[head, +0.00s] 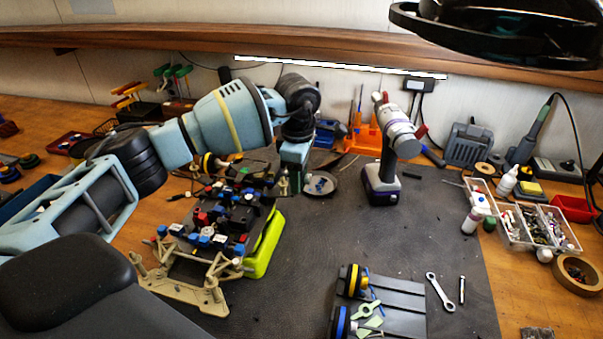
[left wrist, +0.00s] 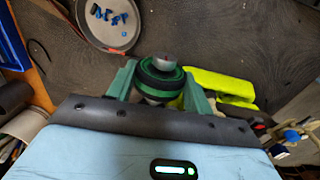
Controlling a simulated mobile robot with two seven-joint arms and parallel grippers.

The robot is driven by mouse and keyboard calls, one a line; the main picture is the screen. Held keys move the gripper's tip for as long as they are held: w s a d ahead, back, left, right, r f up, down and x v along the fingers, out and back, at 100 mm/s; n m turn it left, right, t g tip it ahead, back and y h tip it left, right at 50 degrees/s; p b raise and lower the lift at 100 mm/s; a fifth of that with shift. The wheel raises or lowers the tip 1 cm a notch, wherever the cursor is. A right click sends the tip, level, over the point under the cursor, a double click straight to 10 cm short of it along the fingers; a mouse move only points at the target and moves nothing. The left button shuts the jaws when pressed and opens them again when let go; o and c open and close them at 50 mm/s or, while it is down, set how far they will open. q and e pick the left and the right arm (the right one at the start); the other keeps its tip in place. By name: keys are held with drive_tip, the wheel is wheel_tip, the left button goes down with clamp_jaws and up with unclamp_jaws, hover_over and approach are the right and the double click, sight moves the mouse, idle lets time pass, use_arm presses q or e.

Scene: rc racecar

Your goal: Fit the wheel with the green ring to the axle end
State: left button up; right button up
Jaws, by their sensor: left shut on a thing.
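My left gripper (head: 288,184) is low at the far right corner of the car chassis (head: 215,222). In the left wrist view, the left gripper (left wrist: 160,86) is shut on the wheel with the green ring (left wrist: 160,80), with one finger on each side. A silver rounded piece (left wrist: 162,62) shows at the wheel's middle; I cannot tell whether it is hub or axle end. The head view mostly hides the wheel behind the gripper. The right gripper is not in view.
A grey tray (head: 405,295) at the front holds a yellow-ringed wheel (head: 356,280) and a blue-ringed wheel (head: 340,322). A round dish (head: 320,184) and a cordless driver (head: 385,160) stand behind. A wrench (head: 440,291) lies right. The mat's middle (head: 400,225) is clear.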

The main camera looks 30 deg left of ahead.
use_arm(q)
drive_tip(key=shift+s+a, duration=0.15)
drive_tip(key=shift+a, duration=0.5)
drive_tip(key=o, duration=1.1)
drive_tip(key=shift+c, duration=0.2)
drive_tip(key=shift+s+r, duration=0.15)
drive_tip(key=shift+r, duration=3.8)
